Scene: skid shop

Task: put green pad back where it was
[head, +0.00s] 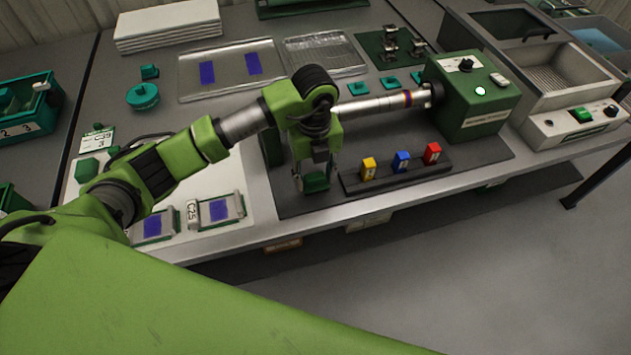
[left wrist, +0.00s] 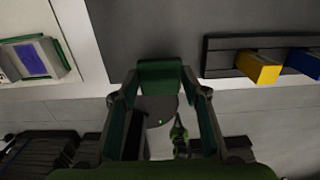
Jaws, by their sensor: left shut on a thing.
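My left gripper (head: 314,178) hangs fingers-down at the front of the dark mat (head: 286,200), just left of the rack with coloured tags. In the left wrist view its fingers (left wrist: 160,98) are spread apart around a dark green piece, which looks like the green pad (left wrist: 160,76). The pad sits between the fingertips, over the mat's front edge in that view.
The black rack (head: 425,173) holds yellow (head: 369,169), blue (head: 401,162) and red (head: 432,154) tags, close right of the gripper. A green machine (head: 474,98) with a horizontal shaft stands behind. A white board (head: 258,205) with small trays lies left. The floor in front is clear.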

